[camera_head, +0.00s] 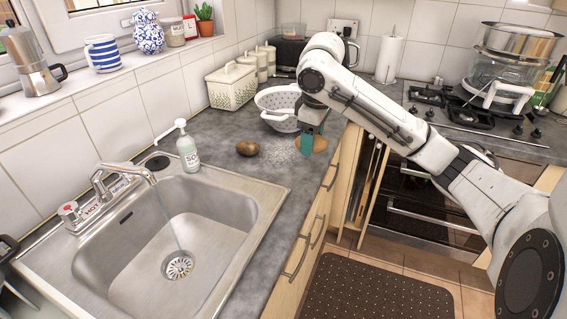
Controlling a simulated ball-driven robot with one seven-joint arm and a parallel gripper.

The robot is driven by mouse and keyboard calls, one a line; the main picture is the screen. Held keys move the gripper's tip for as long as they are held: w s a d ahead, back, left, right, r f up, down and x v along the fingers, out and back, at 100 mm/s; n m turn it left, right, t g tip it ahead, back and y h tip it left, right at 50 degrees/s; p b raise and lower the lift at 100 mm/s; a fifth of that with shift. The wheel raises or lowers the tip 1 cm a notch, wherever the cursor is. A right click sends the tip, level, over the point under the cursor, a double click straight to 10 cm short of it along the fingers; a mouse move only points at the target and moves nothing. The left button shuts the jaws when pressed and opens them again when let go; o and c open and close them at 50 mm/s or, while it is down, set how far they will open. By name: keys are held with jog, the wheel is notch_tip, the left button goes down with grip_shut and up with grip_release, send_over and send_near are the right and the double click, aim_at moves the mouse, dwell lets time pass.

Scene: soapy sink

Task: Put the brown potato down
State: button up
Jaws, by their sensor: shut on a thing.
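My gripper (307,148), with teal fingers, is over the counter near its front edge, to the right of the sink and in front of the colander. It is shut on a light brown, oval potato (320,145), partly hidden by the fingers. I cannot tell whether this potato touches the counter. A darker brown potato (247,148) lies on the counter to the left, apart from my gripper.
The steel sink (262,185) has running water from the tap (120,178). A soap bottle (187,150) stands at its back corner. A white colander (277,98) is behind my gripper. Whitish speckles (280,160) cover the counter between the potatoes. The hob (470,108) is at right.

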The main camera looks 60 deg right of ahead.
jog(key=w+d+f+b, duration=0.1)
jog(key=w+d+f, duration=0.1)
jog(key=w+f, duration=0.1)
jog(key=w+d+f+b, duration=0.2)
jog(key=w+d+f, duration=0.1)
jog(key=w, duration=0.1)
jog(key=w+d+f+b, duration=0.1)
jog(key=w+d+f, duration=0.1)
jog(key=w+f, duration=0.1)
jog(key=shift+w+d+b, duration=0.3)
jog(key=shift+d+b, duration=0.05)
jog(key=shift+w+d+f, duration=0.15)
jog(key=shift+f, duration=0.4)
jog(key=shift+w+d+f, duration=0.1)
jog(key=shift+w+f, duration=0.05)
jog(key=shift+f, duration=0.35)
jog(key=shift+f+p, duration=0.25)
jog(key=shift+p, duration=0.35)
jog(key=shift+f, duration=0.5)
jog(key=shift+f, duration=0.1)
jog(key=o, duration=1.2)
jog(key=shift+c, duration=0.2)
jog(key=shift+f, duration=0.15)
